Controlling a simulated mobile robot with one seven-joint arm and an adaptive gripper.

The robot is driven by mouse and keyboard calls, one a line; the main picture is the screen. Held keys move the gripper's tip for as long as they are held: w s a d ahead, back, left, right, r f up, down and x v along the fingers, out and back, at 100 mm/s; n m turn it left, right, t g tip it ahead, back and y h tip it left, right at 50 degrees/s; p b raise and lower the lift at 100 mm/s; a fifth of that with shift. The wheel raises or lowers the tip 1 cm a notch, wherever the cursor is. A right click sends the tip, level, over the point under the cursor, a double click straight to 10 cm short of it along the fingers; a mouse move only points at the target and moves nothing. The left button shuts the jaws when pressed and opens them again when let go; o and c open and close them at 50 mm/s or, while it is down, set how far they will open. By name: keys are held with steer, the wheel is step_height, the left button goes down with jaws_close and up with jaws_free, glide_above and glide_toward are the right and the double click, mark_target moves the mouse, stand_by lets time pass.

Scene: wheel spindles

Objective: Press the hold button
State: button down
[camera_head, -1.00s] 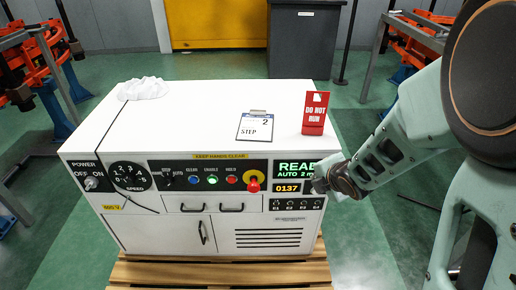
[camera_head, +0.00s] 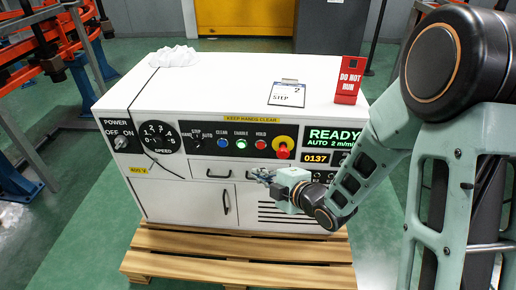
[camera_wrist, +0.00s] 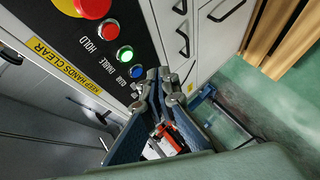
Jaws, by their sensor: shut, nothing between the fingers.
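The red HOLD button (camera_head: 260,144) is on the black control panel (camera_head: 213,155) of the white cabinet, right of the green ENABLE button (camera_head: 241,143) and the blue CLEAR button (camera_head: 223,143). The HOLD button also shows in the wrist view (camera_wrist: 109,29), with the green button (camera_wrist: 125,53) and the blue button (camera_wrist: 136,71) below it. My gripper (camera_head: 262,175) is in front of the drawers, just below the panel in the head view. In the wrist view my gripper's (camera_wrist: 158,75) fingertips are together and empty, close to the blue button in the picture; contact is unclear.
A large red mushroom button on a yellow disc (camera_head: 283,142) stands right of HOLD. Drawer handles (camera_head: 218,176) stick out below the panel. A red DO NOT RUN sign (camera_head: 349,80) and a STEP card (camera_head: 287,95) are on the cabinet top (camera_head: 220,85). A wooden pallet (camera_head: 200,246) lies underneath.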

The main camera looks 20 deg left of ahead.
mark_target(261, 145)
steer(key=shift+w, duration=0.15)
steer(key=shift+w+a+p, duration=0.35)
steer(key=shift+w+p, duration=0.05)
steer(key=shift+w, duration=1)
steer(key=shift+w+a+p, duration=0.3)
steer(key=shift+w+p, duration=0.15)
steer(key=shift+w, duration=0.9)
steer(key=shift+w+a+p, duration=0.35)
steer(key=shift+w+p, duration=0.05)
steer(key=shift+w, duration=1)
steer(key=shift+w, duration=0.15)
steer(key=shift+w+a, duration=0.1)
steer(key=shift+w, duration=0.15)
steer(key=shift+w+a+b, duration=0.1)
steer(key=shift+w+b, duration=0.25)
steer(key=shift+s, duration=0.1)
steer(key=shift+s+d+b, duration=0.2)
steer(key=shift+s+b, duration=0.25)
steer(key=shift+s, duration=0.2)
